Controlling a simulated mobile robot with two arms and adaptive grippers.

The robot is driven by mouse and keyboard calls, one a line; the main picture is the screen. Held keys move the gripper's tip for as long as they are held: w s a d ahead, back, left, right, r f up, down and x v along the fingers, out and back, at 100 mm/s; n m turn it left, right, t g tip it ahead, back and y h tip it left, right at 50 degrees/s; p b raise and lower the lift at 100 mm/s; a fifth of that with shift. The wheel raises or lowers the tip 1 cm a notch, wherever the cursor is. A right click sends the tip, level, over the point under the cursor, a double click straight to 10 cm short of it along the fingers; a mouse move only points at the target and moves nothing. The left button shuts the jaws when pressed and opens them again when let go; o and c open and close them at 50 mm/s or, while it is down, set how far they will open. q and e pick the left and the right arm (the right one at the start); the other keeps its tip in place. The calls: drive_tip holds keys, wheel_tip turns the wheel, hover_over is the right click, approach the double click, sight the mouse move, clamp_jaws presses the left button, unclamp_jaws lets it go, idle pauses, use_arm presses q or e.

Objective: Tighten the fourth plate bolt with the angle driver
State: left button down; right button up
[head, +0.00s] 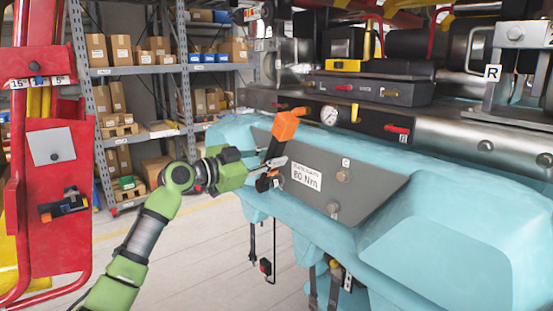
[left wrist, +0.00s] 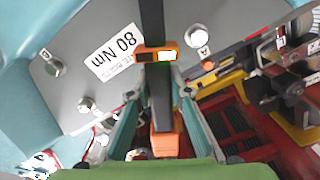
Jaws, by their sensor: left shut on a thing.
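The angle driver (head: 285,125) has orange housings and a dark shaft. My left gripper (head: 273,166) is shut on it and holds it upright, slightly tilted, in front of the plate's left end. In the left wrist view the driver (left wrist: 159,54) lies between the fingers, and its small display glows green. The grey plate (head: 370,193) carries an "80 Nm" label. Two bolts (head: 343,174) (head: 333,207) show right of the label. The left wrist view shows several bolts, including one (left wrist: 86,104) near the left finger. The driver's working tip is hidden, so contact cannot be told. My right gripper is out of view.
The plate sits on a light-blue body (head: 460,240) below a black panel with a gauge (head: 329,115). A red rack (head: 60,190) stands at left. Shelves with cartons (head: 145,50) are behind. Cables with a small connector (head: 265,266) hang below the body. Floor between is clear.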

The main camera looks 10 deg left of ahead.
use_arm(q)
drive_tip(key=shift+r+b+v, duration=0.25)
drive_tip(key=shift+b+v, duration=0.2)
drive_tip(key=shift+v, duration=0.85)
